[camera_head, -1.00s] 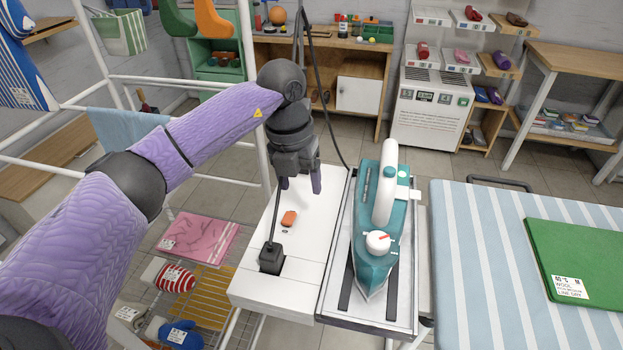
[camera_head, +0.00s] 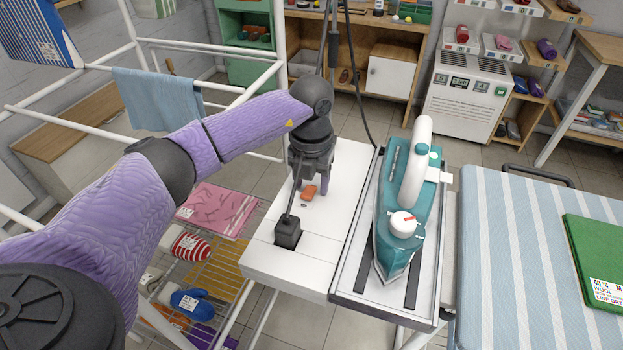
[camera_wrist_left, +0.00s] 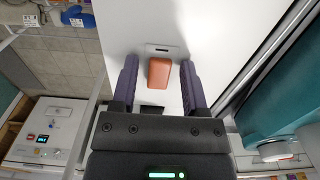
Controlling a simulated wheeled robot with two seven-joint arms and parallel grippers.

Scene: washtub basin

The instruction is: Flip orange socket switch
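The orange socket switch (camera_head: 309,192) is a small rounded block on the white panel (camera_head: 325,225). In the left wrist view the switch (camera_wrist_left: 159,72) lies between the two fingers of my left gripper (camera_wrist_left: 159,75), with a gap on each side. A small dark slot shows just beyond it. My left gripper (camera_head: 312,182) is right over the switch in the head view, fingers pointing down. It is open and holds nothing. Whether the fingertips touch the panel I cannot tell. My right gripper is in neither view.
A black plug (camera_head: 287,232) with a cord stands on the panel in front of the switch. A teal iron (camera_head: 400,225) rests on a metal stand (camera_head: 342,283) to the right. The striped ironing board (camera_head: 510,260) lies further right. A wire rack (camera_head: 215,270) is at lower left.

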